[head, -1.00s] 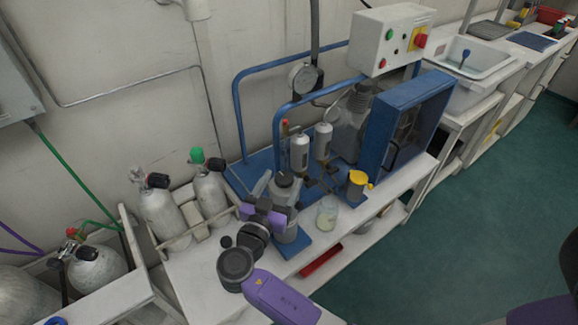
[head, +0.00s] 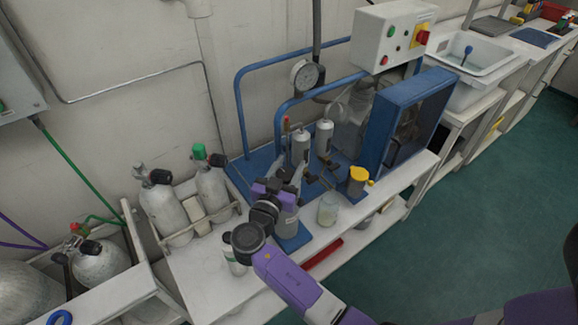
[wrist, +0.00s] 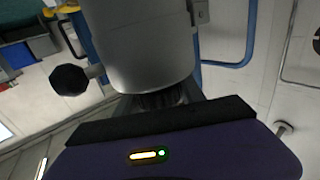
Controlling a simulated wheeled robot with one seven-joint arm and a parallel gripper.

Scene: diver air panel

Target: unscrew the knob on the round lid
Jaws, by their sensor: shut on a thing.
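A grey cylindrical housing (head: 287,222) stands on the blue base at the front of the bench. My gripper (head: 274,187) is over its top and hides most of the round lid and its knob in the head view. In the wrist view the grey cylinder (wrist: 150,45) fills the upper middle. A dark ridged knob (wrist: 165,98) shows at its end, between the fingers of my gripper (wrist: 165,106). My gripper is shut on this knob, partly hidden by my own gripper body. Whether the knob has turned cannot be told.
A clear jar (head: 328,209) stands just right of the housing, and a yellow-topped cup (head: 358,181) farther right. White filter cylinders (head: 301,148) and a blue tube frame stand behind. A white bottle (head: 234,262) is beside my arm. Grey tanks (head: 162,212) sit at the left.

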